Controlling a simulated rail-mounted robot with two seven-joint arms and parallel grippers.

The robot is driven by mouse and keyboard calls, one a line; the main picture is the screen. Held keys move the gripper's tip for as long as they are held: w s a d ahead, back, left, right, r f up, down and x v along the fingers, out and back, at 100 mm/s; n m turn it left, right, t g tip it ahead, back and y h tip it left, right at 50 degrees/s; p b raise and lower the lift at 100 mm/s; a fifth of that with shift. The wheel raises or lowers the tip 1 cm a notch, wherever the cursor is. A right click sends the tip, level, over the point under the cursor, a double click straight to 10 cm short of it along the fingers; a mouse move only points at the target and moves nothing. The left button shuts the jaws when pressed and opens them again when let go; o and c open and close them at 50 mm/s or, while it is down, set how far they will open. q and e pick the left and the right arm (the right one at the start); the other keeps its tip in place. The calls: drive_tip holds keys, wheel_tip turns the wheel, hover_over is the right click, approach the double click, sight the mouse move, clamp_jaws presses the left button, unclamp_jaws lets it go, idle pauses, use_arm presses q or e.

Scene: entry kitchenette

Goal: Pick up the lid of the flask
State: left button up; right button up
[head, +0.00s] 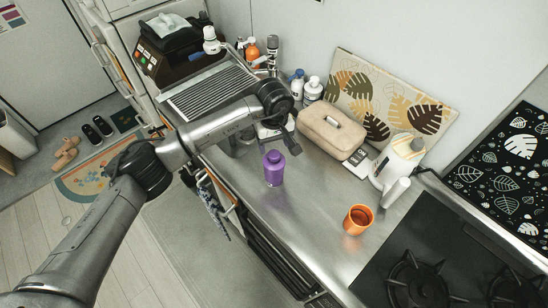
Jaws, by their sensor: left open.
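A purple flask (274,175) stands upright on the metal counter, near its front edge. Its narrower purple top, which looks like the lid (274,157), sits on it. My left gripper (281,148) is open and empty, with its fingers just above and behind the flask's top in the picture. I cannot tell whether a finger touches the lid. My right gripper is not in view.
An orange cup (357,220) and a white jug (396,163) stand to the right on the counter (300,215). A beige case (331,130) and small bottles (313,89) are behind. A dish rack (207,88) is at the left, a black stove (425,265) at the right.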

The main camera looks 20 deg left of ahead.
sight(274, 153)
use_arm(q)
drive_tip(key=shift+f+p, duration=0.45)
drive_tip(key=shift+f, duration=0.1)
drive_tip(key=f+p, duration=0.1)
drive_tip(key=f, duration=0.2)
drive_tip(key=shift+s+f, duration=0.1)
drive_tip(key=shift+s, duration=0.1)
drive_tip(key=shift+f, duration=0.55)
drive_tip(key=shift+c, duration=0.2)
drive_tip(key=c, duration=0.8)
drive_tip(key=shift+c, duration=0.8)
drive_tip(key=shift+r, duration=0.1)
